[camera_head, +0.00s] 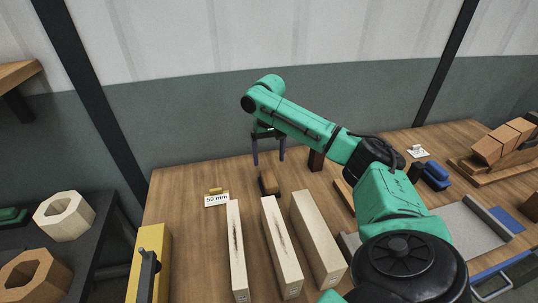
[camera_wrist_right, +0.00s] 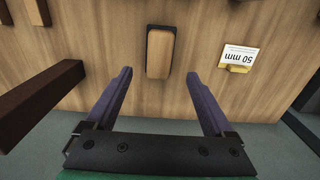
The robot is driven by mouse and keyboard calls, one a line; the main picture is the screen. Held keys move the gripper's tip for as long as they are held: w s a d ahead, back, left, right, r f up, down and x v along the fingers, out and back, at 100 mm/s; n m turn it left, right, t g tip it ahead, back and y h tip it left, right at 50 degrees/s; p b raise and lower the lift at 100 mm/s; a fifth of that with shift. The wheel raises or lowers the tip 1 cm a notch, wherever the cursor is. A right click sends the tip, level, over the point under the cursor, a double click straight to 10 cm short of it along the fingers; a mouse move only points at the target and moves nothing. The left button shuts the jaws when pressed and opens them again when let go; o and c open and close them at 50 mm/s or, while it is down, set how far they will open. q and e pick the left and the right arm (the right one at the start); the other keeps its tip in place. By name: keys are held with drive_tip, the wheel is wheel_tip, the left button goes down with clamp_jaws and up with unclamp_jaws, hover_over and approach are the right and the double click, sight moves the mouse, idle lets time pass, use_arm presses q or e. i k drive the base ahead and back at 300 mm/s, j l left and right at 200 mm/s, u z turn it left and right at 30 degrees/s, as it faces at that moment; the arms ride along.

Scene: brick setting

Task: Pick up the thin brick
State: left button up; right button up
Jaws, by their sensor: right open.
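Three long pale wooden bricks lie side by side on the wooden table. The left one (camera_head: 236,250) looks the thinnest, the middle one (camera_head: 281,245) is wider, and the right one (camera_head: 318,240) looks widest. My right gripper (camera_head: 268,162) is open and empty, pointing down beyond the far ends of the bricks. A small brown block with a dark edge (camera_head: 268,183) lies below it. In the right wrist view, this block (camera_wrist_right: 160,53) sits just past the gap between the open fingers (camera_wrist_right: 160,74), and no pale brick shows. My left gripper is not in view.
A "50 mm" card in a small stand (camera_head: 217,199) is left of the block. A yellow piece with a dark handle (camera_head: 148,262) is at the left edge. A dark upright post (camera_head: 316,160) stands right of the gripper.

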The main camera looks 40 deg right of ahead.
sight(328, 265)
drive_tip(key=k, duration=2)
